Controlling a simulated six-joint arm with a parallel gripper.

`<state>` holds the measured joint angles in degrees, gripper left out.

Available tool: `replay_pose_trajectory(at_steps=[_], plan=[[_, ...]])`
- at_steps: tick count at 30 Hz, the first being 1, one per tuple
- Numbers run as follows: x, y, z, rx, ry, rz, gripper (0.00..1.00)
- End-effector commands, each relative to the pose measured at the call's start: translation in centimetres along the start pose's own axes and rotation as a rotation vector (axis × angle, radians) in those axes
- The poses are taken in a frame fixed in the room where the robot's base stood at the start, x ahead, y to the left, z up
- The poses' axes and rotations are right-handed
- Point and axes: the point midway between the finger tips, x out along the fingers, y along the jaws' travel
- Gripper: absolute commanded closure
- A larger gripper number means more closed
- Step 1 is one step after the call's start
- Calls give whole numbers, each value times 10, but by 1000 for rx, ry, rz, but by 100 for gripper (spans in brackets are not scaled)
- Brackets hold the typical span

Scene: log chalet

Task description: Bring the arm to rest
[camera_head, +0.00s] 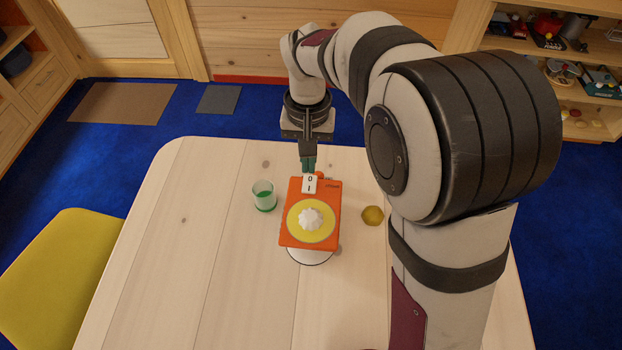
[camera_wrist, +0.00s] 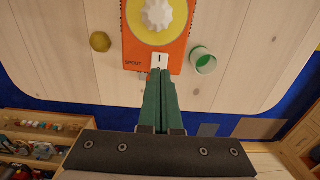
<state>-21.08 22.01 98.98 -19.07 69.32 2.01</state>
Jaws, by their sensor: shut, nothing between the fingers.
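My gripper (camera_head: 308,164) is shut and empty. In the head view its green fingers point down at the far end of an orange box (camera_head: 295,238) on the table. The box carries a yellow disc (camera_head: 293,224) with a white scalloped knob (camera_head: 311,219) and a white 0/I switch (camera_head: 310,184). In the wrist view the closed fingertips (camera_wrist: 159,72) are close to the white switch (camera_wrist: 159,59); I cannot tell whether they touch it. A round white part shows under the near end of the box.
A clear cup with green (camera_head: 264,196) stands left of the box. A small yellow hexagonal piece (camera_head: 373,215) lies to its right. The pale wooden table (camera_head: 190,240) is otherwise mostly clear. A yellow seat (camera_head: 60,270) is at the left, and shelves (camera_head: 590,60) stand back right.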

Motion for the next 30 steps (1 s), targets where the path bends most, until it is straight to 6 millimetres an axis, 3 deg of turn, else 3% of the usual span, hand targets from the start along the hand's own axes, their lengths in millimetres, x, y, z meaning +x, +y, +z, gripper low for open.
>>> replay_pose_trajectory(at_steps=[6, 8, 11, 13, 16, 18, 20, 23, 30], plan=[[-1, 1, 1, 3, 0, -1, 100], [-10, 12, 11, 29, -1, -8, 100], [-38, 52, 60, 141, -11, -38, 100], [-51, 79, 110, 240, -25, -67, 100], [-51, 100, 176, 363, -41, -107, 100], [-45, 106, 209, 426, -49, -130, 100], [-40, 108, 228, 460, -54, -142, 100], [-35, 108, 241, 484, -58, -151, 100], [-35, 108, 241, 483, -60, -151, 100]])
